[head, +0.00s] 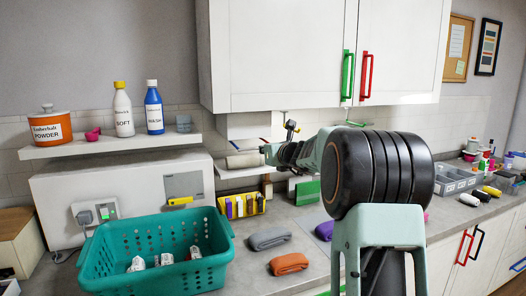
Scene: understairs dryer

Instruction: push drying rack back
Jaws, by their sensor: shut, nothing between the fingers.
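My arm reaches away and to the left over the counter, and my gripper (268,154) is at its far end under the wall cabinet. The gripper is small in view, and it looks shut and empty. I cannot clearly make out the drying rack. Thin rods with coloured ends, such as a green one (356,124) and a blue one (235,145), show below the cabinet and may belong to it. My arm hides much of that area, so I cannot tell whether the gripper touches any rod.
A teal basket (155,228) stands at the front left, beside a grey cloth (270,240) and an orange cloth (289,263). A shelf (110,147) holds a powder tub and bottles. The white wall cabinet (280,60) hangs above my gripper. A grey tray (455,181) is right.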

